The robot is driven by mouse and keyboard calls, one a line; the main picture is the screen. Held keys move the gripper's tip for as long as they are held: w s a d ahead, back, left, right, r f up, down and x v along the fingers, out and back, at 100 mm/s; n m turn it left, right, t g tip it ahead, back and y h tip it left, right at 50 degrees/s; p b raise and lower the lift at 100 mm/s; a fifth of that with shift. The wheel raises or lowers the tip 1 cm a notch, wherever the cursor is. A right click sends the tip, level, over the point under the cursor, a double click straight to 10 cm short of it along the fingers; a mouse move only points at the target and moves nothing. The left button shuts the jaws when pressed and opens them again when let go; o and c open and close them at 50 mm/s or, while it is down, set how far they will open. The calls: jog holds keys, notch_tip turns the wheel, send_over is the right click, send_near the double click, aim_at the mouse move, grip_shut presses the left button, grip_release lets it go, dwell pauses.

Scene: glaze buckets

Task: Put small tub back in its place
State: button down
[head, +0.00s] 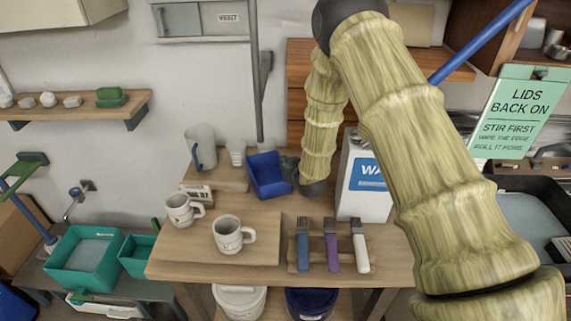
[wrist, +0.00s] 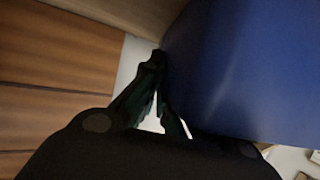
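The small blue tub (head: 270,188) is tilted over the back of the wooden table, beside the end of my arm. In the wrist view its blue wall (wrist: 250,70) fills the right side, very close to the camera. My gripper (wrist: 156,62) has its dark fingertips drawn together at the edge of this wall, and it looks shut on it. In the head view my gripper (head: 290,168) is mostly hidden behind my wrist, at the tub's right side. I cannot tell whether the tub touches the table.
Two mugs (head: 230,236) stand on a board at the table's front left. A grey pitcher (head: 203,145) stands behind. Three colored-handled tools (head: 331,248) lie at front right, before a white box (head: 358,200). Teal tubs (head: 80,258) stand on a lower bench at left.

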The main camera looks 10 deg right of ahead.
jog(key=shift+f, duration=0.25)
jog(key=c, duration=1.6)
grip_release()
jog(key=shift+c, duration=0.2)
jog(key=shift+r, duration=0.1)
jog(key=shift+r, duration=0.1)
